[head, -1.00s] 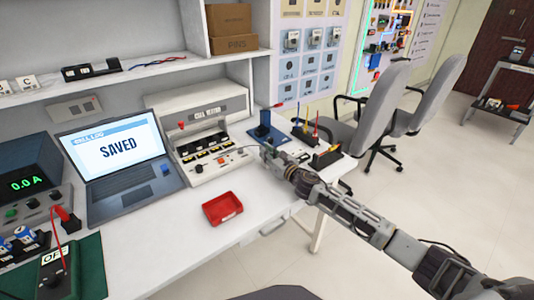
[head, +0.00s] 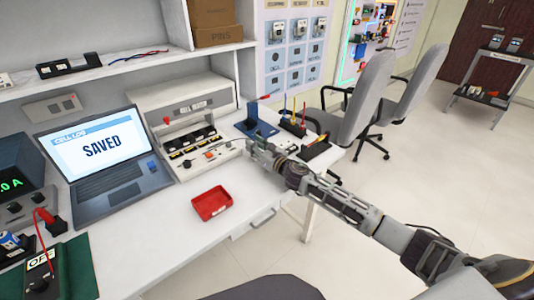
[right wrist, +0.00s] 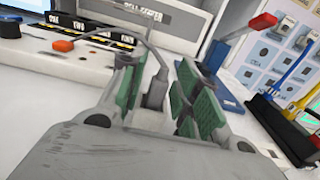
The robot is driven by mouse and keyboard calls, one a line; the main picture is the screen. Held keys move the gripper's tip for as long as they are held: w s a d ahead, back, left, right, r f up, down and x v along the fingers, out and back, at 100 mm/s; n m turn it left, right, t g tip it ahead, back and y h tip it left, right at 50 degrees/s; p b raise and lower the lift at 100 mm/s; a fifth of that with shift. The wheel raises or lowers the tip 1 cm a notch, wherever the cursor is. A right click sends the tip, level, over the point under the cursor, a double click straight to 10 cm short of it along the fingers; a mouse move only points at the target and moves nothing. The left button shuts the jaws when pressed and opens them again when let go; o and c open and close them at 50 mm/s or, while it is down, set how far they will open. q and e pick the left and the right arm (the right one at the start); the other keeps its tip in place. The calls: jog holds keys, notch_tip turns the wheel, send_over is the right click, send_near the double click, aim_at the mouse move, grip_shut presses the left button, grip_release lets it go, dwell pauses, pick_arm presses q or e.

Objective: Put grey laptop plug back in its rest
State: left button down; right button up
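In the right wrist view, a dark grey plug (right wrist: 154,94) with a grey cable arching up from it stands upright between the green-padded fingers of my right gripper (right wrist: 160,92). Narrow gaps seem to show beside the plug, so the fingers look open around it. In the head view my right gripper (head: 258,152) is low over the bench, right of the tester, and hides the plug. The laptop (head: 100,165) stands open at the left, its screen reading SAVED. I cannot make out the plug's rest. My left gripper is out of view.
The tester (head: 195,140) with its row of slots stands behind, with a red-tipped lead (right wrist: 62,45) at its front. A blue stand (head: 254,122) and a black holder with tools (head: 292,127) are close by. A red tray (head: 211,203) lies in front, with clear white bench around it.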

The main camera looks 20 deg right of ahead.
jog(key=shift+s+a+f, duration=0.2)
jog(key=shift+s+f, duration=0.1)
jog(key=shift+f, duration=0.15)
jog(key=shift+d+r+v, duration=0.15)
jog(key=shift+v, duration=0.9)
jog(key=shift+d+r+v, duration=0.1)
jog(key=shift+r+v, duration=0.05)
jog(key=shift+v, duration=4.45)
jog(key=shift+d+r, duration=0.15)
jog(key=shift+r, duration=0.05)
